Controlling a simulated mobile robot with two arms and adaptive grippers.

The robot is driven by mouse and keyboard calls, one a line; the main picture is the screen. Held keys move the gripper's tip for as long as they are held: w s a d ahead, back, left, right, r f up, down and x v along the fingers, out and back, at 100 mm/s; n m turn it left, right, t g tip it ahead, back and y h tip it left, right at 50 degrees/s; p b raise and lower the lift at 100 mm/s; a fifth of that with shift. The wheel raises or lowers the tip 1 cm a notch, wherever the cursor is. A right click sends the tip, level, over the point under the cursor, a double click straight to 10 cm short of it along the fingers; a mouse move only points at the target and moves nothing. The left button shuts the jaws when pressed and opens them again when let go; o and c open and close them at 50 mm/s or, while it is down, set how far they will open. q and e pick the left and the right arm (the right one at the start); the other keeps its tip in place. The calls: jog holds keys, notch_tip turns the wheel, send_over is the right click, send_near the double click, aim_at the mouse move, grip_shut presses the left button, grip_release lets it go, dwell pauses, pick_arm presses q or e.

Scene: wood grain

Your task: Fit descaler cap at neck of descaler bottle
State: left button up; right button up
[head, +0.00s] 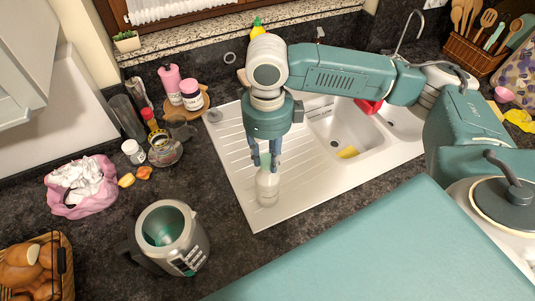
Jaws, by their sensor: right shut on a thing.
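The descaler bottle (267,190) is a pale, whitish bottle standing upright on the white drainboard, near its front left part. My right gripper (266,163) points straight down over the bottle's top. Its two dark blue fingers are shut on a small pale thing, which I take to be the descaler cap (265,159), right at the bottle's neck. The fingers partly hide the cap and neck, so I cannot tell whether the cap touches the neck or is seated. My left gripper is not in view.
The white drainboard (235,160) is otherwise clear around the bottle. The sink with a yellow sponge (348,152) lies to the right.

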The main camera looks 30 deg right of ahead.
jog(key=shift+f+b, duration=0.3)
jog(key=shift+f, duration=0.45)
jog(key=o, duration=0.8)
notch_tip(320, 180, up, 12)
jog(key=shift+f, duration=0.1)
dwell(0.4)
